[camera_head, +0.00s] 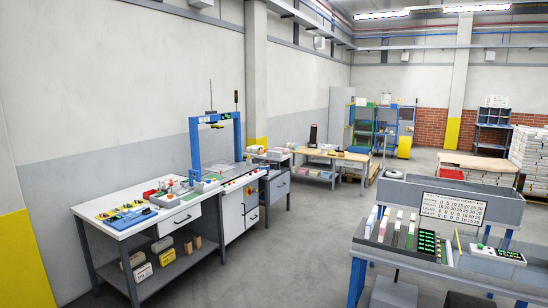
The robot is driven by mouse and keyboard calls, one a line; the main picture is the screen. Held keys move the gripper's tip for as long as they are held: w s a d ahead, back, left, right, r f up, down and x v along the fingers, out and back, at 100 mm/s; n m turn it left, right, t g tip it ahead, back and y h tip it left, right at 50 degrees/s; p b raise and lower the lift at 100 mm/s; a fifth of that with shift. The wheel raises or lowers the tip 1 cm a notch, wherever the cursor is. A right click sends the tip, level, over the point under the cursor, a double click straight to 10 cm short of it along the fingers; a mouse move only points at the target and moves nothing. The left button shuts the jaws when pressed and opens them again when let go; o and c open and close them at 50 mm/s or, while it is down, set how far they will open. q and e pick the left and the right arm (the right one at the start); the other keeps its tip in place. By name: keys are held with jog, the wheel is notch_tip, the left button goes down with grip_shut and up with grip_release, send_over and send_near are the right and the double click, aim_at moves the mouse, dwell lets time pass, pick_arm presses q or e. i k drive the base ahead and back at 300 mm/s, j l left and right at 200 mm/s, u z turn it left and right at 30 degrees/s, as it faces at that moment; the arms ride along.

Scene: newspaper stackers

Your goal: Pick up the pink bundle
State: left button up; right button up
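Neither of my grippers is in view. No pink bundle can be made out with certainty. Several narrow upright pieces in pale colours (384,224) stand in a row on the grey bench (462,262) at the right, and some look pinkish. Small pale stacks, some perhaps pinkish, lie on the lower shelf of the wooden-topped table (345,157) in the middle distance. Both groups are too small to tell whether one is a bundle.
A long white workbench (120,232) with a blue frame (194,150) stands along the left wall. A sign with numbers (453,208) stands on the right bench. Paper stacks (528,155) stand at the far right. The grey floor (290,262) between the benches is clear.

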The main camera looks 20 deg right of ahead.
aim_at(285, 152)
jog(key=i+l+z, duration=0.35)
jog(key=i, duration=0.25)
jog(key=i+l+z, duration=0.35)
jog(key=i, duration=0.25)
jog(key=i+z, duration=0.35)
jog(key=i, duration=5.05)
jog(key=j, duration=0.15)
